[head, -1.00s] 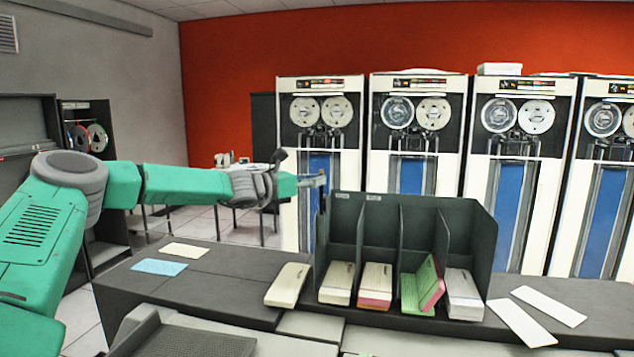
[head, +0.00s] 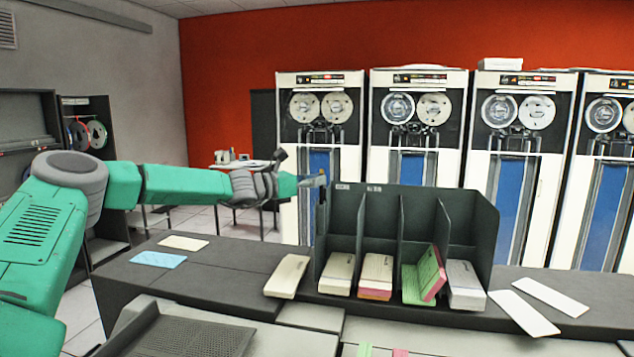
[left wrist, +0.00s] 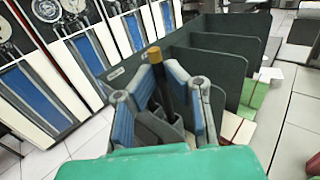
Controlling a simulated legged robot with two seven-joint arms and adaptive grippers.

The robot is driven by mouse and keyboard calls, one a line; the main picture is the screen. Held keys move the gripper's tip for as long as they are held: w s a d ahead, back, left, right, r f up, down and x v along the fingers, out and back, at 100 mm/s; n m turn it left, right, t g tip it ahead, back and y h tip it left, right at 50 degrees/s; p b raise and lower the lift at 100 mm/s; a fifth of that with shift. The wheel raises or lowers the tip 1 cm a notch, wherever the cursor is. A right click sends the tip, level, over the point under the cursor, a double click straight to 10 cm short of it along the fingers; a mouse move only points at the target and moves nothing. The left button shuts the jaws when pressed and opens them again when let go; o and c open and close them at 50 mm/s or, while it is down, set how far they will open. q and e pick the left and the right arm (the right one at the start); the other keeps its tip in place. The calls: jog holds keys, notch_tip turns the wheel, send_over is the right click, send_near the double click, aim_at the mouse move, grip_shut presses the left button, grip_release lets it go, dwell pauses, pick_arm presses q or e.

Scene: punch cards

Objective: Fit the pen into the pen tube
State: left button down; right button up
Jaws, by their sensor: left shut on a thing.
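The pen (left wrist: 162,85) is a dark stick with a gold-brown end, between the fingers of my left gripper in the left wrist view. My left gripper (left wrist: 160,72) is shut on it. In the head view my left gripper (head: 316,181) is at the upper left corner of the dark card rack (head: 345,208). The pen looks roughly upright beside the rack's left wall, but it is small and dark there. I cannot clearly make out the pen tube, or whether the pen's lower end touches anything. My right gripper is not in view.
Card stacks stand in the rack's compartments, and another stack (head: 287,276) lies left of it. Loose white cards (head: 523,313) lie on the right of the counter, blue (head: 158,259) and cream (head: 184,242) cards on the left. Tape cabinets (head: 320,150) stand behind.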

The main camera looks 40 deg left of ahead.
aim_at(317, 204)
pick_arm(q)
jog(key=shift+f+b, duration=1.6)
jog(key=shift+f, duration=0.2)
jog(key=shift+f, duration=0.1)
jog(key=c, duration=1.6)
grip_release()
jog(key=shift+o, duration=0.2)
jog(key=shift+s+a, duration=0.1)
jog(key=v, duration=0.7)
